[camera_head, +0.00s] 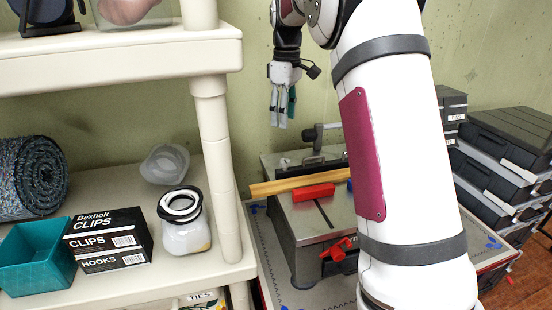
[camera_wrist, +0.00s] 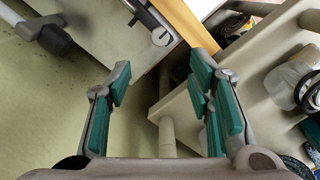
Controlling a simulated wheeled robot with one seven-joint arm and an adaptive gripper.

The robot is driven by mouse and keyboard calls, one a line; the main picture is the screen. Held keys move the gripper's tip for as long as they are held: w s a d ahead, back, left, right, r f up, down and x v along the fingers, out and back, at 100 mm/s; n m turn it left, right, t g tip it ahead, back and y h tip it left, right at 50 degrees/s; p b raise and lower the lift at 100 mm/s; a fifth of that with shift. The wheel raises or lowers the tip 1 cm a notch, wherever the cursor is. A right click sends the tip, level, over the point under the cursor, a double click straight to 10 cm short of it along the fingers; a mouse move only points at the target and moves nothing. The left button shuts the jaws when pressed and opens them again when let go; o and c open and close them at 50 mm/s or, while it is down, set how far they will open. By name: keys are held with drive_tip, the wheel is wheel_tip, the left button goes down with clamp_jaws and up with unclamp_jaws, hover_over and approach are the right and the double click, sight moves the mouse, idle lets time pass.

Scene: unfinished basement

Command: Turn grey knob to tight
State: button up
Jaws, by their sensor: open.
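A dark grey knob (camera_head: 309,135) sits at the back of a grey bench machine (camera_head: 325,220); it also shows at the upper left in the wrist view (camera_wrist: 55,40), at the end of a light grey bar. A small round silver-grey part (camera_wrist: 161,36) sits on the machine's edge in the wrist view. I cannot tell which one the task means, nor read any tight marking. My gripper (camera_head: 279,124) points down, above and left of the machine; in the wrist view its teal-padded fingers (camera_wrist: 162,78) are apart with nothing between them.
A wooden strip (camera_head: 295,185) and a red block (camera_head: 314,193) lie on the machine, with a red knob (camera_head: 338,250) at its front. A cream shelf (camera_head: 175,278) at left holds a jar (camera_head: 184,225), boxes and a teal bin. Black cases (camera_head: 500,180) are stacked at right.

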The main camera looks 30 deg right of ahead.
sight(285, 160)
wheel_tip(285, 160, down, 14)
drive_tip(key=shift+r+p, duration=0.25)
drive_tip(key=shift+p, duration=1)
clamp_jaws()
